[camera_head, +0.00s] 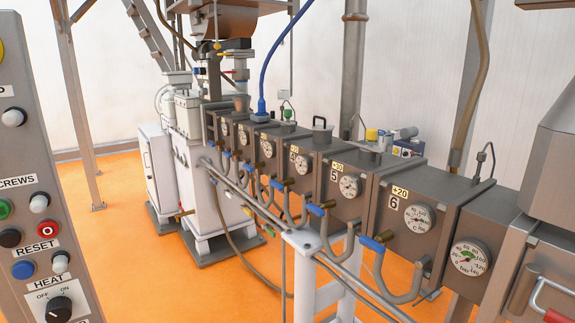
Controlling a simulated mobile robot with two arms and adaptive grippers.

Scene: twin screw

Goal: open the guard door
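No part in view is labelled as the guard door. At the right edge, a grey metal housing (520,258) carries a pale bent handle (537,291); it may be the guard door, but it is cut off by the frame and I cannot tell. A bit of red shows beside the handle at the bottom right corner. A white cabinet (156,165) with a closed front stands at the far left of the machine. Neither of my grippers shows in the head view.
A row of grey barrel blocks (408,215) with round gauges runs from the centre back to the right front. Pipes with blue-handled valves (372,243) hang along it. A control panel (25,170) fills the left edge. Orange floor (190,290) is clear between panel and machine.

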